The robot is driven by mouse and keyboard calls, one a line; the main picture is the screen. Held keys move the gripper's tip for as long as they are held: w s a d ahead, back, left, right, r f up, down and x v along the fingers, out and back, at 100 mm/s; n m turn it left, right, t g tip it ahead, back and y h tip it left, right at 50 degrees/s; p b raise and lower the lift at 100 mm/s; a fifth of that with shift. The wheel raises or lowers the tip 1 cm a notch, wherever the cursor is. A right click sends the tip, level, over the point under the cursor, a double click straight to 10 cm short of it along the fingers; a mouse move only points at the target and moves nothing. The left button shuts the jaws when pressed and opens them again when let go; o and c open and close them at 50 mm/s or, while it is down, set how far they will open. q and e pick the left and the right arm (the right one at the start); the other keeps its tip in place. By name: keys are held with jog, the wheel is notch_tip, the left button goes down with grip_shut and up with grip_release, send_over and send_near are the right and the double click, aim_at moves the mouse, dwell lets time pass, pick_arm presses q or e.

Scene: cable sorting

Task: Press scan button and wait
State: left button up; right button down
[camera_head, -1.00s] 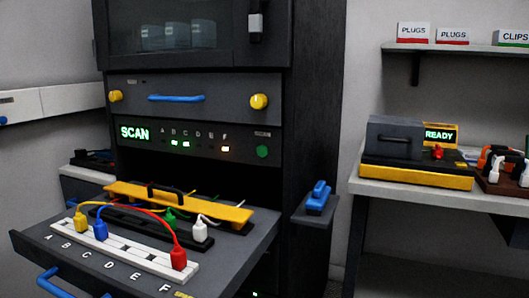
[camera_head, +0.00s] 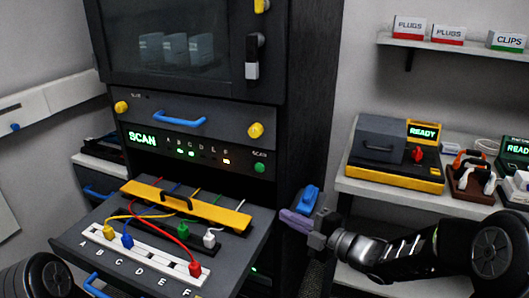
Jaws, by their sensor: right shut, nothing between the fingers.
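The green scan button (camera_head: 260,168) sits at the right end of the cabinet's dark panel, under a small SCAN label. A lit green SCAN display (camera_head: 142,140) is at the panel's left. My right gripper (camera_head: 292,217) is shut and empty. It points left, below and right of the button, apart from it, near the pull-out shelf's right edge. My left gripper is out of view; only part of my left arm shows at the bottom left.
The pull-out shelf (camera_head: 75,238) holds a white lettered strip (camera_head: 150,247) with yellow, blue and red plugs, and a yellow bar (camera_head: 215,209) behind. A blue-handled piece (camera_head: 306,198) is beside the cabinet. The right bench carries a READY machine (camera_head: 395,170).

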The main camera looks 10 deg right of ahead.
aim_at(259, 167)
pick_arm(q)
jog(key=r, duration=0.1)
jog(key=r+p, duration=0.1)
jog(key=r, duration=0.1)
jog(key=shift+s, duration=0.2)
pick_arm(e)
notch_tip(259, 167, up, 8)
jog(key=s+n+y, duration=0.1)
jog(key=n+y, duration=0.1)
jog(key=n, duration=0.2)
jog(key=shift+s+f+g, duration=0.2)
jog(key=shift+f+g, duration=0.05)
jog(key=shift+g, duration=0.05)
pick_arm(q)
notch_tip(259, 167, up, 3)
jog(key=p, duration=0.3)
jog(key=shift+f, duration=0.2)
pick_arm(e)
jog(key=w+a, duration=0.5)
jog(key=w, duration=0.5)
jog(key=shift+w, duration=0.2)
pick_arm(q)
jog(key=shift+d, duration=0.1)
